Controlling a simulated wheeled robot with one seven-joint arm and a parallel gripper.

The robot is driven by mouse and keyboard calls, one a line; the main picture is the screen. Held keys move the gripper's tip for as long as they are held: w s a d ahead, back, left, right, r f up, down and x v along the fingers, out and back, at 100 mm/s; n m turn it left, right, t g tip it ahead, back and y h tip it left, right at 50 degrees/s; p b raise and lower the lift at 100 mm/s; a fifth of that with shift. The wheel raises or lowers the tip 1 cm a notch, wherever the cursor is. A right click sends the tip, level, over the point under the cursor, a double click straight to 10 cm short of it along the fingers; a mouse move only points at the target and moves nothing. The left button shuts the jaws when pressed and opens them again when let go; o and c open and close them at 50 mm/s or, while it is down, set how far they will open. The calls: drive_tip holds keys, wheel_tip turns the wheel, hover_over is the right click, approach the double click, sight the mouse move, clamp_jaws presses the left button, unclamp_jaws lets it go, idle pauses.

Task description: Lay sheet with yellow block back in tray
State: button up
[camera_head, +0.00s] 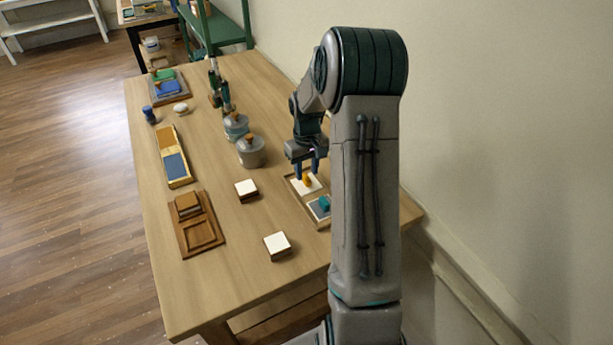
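The tray (321,226) is a wooden frame near the right edge of the table, partly hidden by my arm. A white sheet with a yellow block (307,181) on it is at the tray's far compartment; I cannot tell whether it lies fully flat. A grey-blue sheet with a teal block (324,203) is in the near compartment. My gripper (308,173) points down just over the yellow block. Its two blue fingers stand apart, one on each side of the block's top, with no clear contact.
Two white-topped blocks (277,246) (246,190) stand left of the tray. Lidded grey pots (251,153) and dark bottles stand farther back. A brown wooden tray (198,225) and a yellow-and-blue tray (175,166) lie along the left. The table's near end is clear. A wall is close on the right.

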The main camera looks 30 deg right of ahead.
sight(306, 177)
wheel_tip(306, 177, up, 9)
drive_tip(key=s+a+r, duration=0.5)
drive_tip(key=s+a+r+t, duration=0.1)
drive_tip(key=s+a, duration=0.4)
drive_tip(key=s, duration=0.5)
drive_tip(key=s+a+t, duration=0.2)
drive_tip(key=s+a, duration=0.4)
drive_tip(key=s, duration=0.5)
drive_tip(key=shift+r+b, duration=0.35)
drive_tip(key=shift+r, duration=0.05)
drive_tip(key=shift+w, duration=0.1)
